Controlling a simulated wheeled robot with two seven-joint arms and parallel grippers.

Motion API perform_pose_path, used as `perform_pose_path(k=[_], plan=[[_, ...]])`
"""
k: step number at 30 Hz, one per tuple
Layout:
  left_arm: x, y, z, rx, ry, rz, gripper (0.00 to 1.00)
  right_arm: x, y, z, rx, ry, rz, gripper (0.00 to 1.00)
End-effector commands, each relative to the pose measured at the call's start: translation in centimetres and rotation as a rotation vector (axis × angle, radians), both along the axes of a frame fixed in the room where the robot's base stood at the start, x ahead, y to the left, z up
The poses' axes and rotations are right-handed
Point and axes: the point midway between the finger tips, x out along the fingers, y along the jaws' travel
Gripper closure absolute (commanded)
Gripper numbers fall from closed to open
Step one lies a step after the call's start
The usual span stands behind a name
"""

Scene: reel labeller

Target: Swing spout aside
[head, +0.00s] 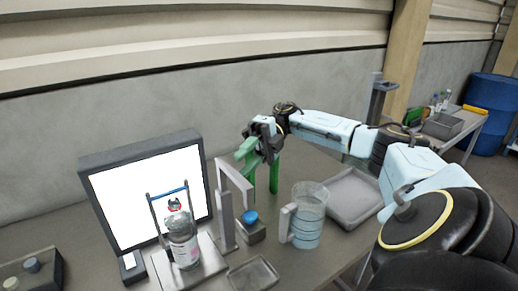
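The spout (235,177) is a grey bar at the top of an upright post (225,221). It points right and toward the camera, and its tip turns down above a small block with a blue knob (249,217). My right gripper (262,182) has green fingers, spread apart and pointing down, just behind and right of the spout's end. No object shows between the fingers. I cannot tell whether a finger touches the spout. My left gripper is not in view.
A clear bottle with a red cap (183,238) stands on a plate before a bright panel (150,197), left of the post. A measuring jug (308,216) stands right of the spout, near a grey tray (352,197). A small shallow dish (253,275) lies in front.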

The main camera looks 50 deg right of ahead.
Motion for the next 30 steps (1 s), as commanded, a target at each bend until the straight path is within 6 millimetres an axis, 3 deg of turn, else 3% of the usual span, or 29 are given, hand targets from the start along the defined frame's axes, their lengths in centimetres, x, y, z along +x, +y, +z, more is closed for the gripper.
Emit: perform_pose_path(k=[7,18,30], plan=[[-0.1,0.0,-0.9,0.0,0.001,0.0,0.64,0.4,-4.3,0.8,0.004,-0.003,-0.003,0.64],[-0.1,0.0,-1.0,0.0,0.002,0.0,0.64,0.6,-6.3,1.2,0.0,0.0,0.001,0.64],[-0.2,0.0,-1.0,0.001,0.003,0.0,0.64,0.5,-6.6,1.2,0.0,0.001,0.0,0.64]])
